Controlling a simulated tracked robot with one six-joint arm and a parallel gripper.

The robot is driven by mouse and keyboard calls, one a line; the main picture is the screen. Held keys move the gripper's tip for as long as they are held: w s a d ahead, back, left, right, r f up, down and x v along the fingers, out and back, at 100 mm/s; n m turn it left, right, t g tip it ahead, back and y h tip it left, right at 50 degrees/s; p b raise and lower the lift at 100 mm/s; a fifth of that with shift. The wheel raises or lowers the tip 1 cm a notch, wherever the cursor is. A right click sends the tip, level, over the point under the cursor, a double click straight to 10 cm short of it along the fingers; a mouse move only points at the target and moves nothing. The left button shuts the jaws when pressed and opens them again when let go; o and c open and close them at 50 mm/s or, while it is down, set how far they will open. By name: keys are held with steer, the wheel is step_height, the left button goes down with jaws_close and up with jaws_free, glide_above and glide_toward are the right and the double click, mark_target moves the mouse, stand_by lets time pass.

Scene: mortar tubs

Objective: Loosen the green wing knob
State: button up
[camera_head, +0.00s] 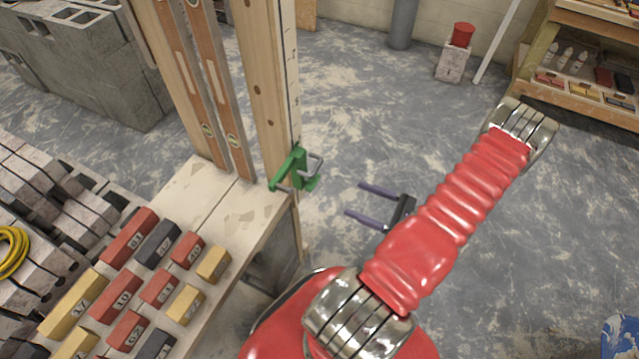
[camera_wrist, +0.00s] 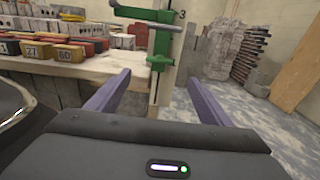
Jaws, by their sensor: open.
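A green clamp (camera_head: 291,166) with a grey metal bar sits on the wooden post at the table's corner. It also shows in the wrist view (camera_wrist: 161,42), at the top centre, where a grey bar crosses it. I cannot tell for certain which green part is the wing knob; a small green piece (camera_wrist: 158,63) at the clamp's lower end may be it. My gripper (camera_head: 354,199) is open and empty, to the right of the clamp and apart from it. In the wrist view its two purple fingers (camera_wrist: 160,77) point toward the clamp, with the post between them in the picture.
A wooden table (camera_head: 250,212) carries numbered red, yellow and dark blocks (camera_head: 122,292) left of the post. Levels (camera_head: 205,85) lean beside the post. Grey concrete blocks (camera_head: 85,60) stand behind. A shelf (camera_head: 585,95) stands at the far right.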

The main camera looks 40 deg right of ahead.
mark_target(317, 182)
steer(key=shift+w, duration=0.1)
steer(key=x, duration=1.3)
steer(key=shift+w+a, duration=0.2)
steer(key=shift+w, duration=0.1)
steer(key=shift+c, duration=0.2)
steer(key=c, duration=0.9)
steer(key=shift+d, duration=0.2)
steer(key=shift+c, duration=0.5)
steer(key=shift+a, duration=0.15)
